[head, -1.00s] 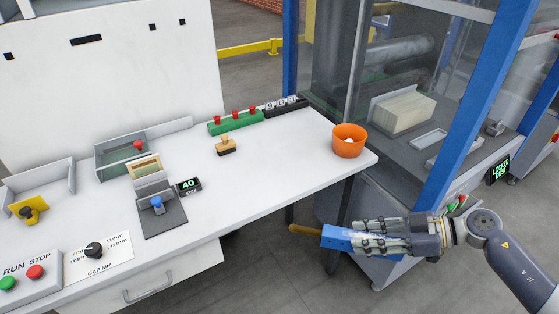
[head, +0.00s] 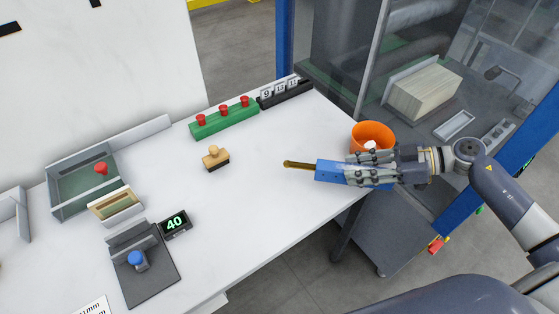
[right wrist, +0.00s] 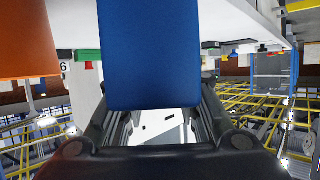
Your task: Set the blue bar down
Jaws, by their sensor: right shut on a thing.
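The blue bar (head: 332,171) has a brownish-yellow rod sticking out of its left end. My right gripper (head: 362,174) is shut on the bar near its right end. In the head view the bar lies level across the right end of the white table (head: 270,215), in front of the orange cup. I cannot tell the exact gap between bar and tabletop. In the right wrist view the blue bar (right wrist: 150,50) fills the middle, between the fingers. My left gripper is not in view.
The orange cup (head: 372,132) stands just behind the right gripper. A wooden-handled stamp (head: 215,157), a green block with red knobs (head: 224,118) and a black number strip (head: 285,92) are on the table.

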